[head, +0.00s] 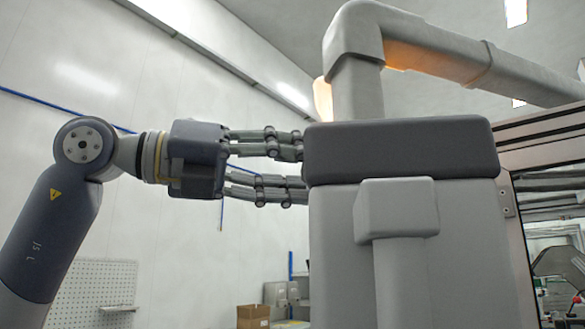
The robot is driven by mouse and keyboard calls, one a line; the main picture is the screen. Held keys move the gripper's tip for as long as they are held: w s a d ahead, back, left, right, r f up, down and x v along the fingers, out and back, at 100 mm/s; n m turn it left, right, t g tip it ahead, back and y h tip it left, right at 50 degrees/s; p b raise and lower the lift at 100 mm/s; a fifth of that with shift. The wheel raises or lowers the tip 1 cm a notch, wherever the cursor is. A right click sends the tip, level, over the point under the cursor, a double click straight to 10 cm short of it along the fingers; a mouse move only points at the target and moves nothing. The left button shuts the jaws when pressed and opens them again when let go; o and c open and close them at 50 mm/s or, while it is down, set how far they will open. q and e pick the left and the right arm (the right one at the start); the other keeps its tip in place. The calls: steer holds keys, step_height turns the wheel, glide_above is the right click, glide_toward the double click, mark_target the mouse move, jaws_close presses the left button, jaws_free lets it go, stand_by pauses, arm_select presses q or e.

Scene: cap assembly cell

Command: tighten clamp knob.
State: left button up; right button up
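My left gripper (298,168) comes in from the left, level, with its fingers pointing right. An upper and a lower set of fingers are spread apart with a visible gap between them. The fingers run up to the left edge of a large grey housing (340,250) with a dark grey top block (400,147), and their tips are hidden there. I cannot tell whether they touch the housing or hold something behind it. No clamp knob can be made out for certain. My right gripper is not in view.
A thick grey pipe (357,88) rises behind the housing and bends right. A framed glass panel (550,220) stands at the right. A cardboard box (253,316) and a pegboard (88,290) are low in the background. The space left of the housing, below my gripper, looks clear.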

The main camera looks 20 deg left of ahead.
arm_select(q)
steer(key=v, duration=1.2)
stand_by(0.3)
